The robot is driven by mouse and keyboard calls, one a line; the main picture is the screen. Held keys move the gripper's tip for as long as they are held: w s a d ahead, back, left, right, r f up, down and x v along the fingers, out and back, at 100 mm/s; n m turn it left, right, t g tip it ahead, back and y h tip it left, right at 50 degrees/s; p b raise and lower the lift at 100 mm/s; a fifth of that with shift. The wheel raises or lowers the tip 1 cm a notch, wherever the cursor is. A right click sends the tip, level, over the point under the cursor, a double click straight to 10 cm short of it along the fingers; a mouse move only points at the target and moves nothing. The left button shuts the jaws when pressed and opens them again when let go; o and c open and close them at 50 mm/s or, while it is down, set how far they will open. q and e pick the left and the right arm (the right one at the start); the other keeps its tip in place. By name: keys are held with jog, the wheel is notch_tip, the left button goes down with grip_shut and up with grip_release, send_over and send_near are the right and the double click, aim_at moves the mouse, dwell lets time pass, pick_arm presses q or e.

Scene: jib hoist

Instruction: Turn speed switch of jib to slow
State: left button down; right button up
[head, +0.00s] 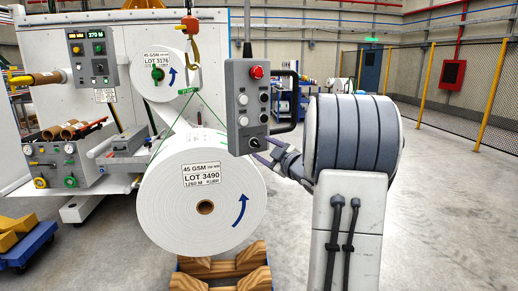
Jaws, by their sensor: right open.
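The grey jib control pendant (243,108) hangs upright in the middle of the head view. It has a red stop button (257,72) at the top and several round controls below. The lowest control, a dark rotary knob (254,142), looks like the speed switch; its setting is too small to read. My right gripper (260,148) is open at the pendant's lower right, with its fingers beside this knob. I cannot tell whether they touch it. My left gripper is not in view.
A large white paper roll (200,225) hangs from green slings under the orange hoist hook (190,28), just left of the pendant. A wooden cradle (220,272) stands below it. A black handle (293,100) sticks out right of the pendant. The floor at right is clear.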

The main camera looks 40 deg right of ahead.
jog(key=s, duration=0.6)
jog(key=shift+s+a+b, duration=0.3)
jog(key=shift+s+a, duration=0.05)
jog(key=shift+a, duration=0.05)
